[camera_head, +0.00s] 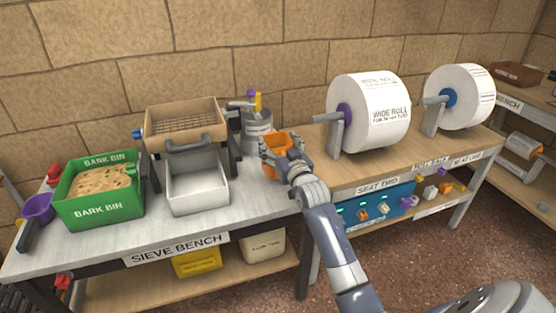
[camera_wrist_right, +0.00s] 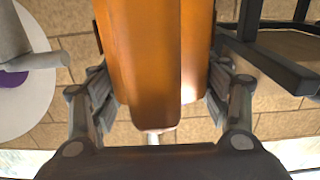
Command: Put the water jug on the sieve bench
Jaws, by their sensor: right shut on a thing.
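The orange water jug (camera_head: 274,143) is in my right gripper (camera_head: 285,158), over the right end of the sieve bench. In the right wrist view the orange jug (camera_wrist_right: 150,50) fills the space between the fingers of the right gripper (camera_wrist_right: 152,105), which are shut on it. Whether the jug's bottom touches the bench is hidden behind the gripper. The sieve bench (camera_head: 110,245) is a grey-topped table with a label on its front edge. My left gripper is not in view.
A green bark bin (camera_head: 72,211), a sieve on a frame (camera_head: 185,120), a white tray (camera_head: 198,198) and a grey canister (camera_head: 258,125) stand on the bench. Seat two's table (camera_head: 335,175) with a large white roll (camera_head: 368,112) adjoins at right. The bench's front right is clear.

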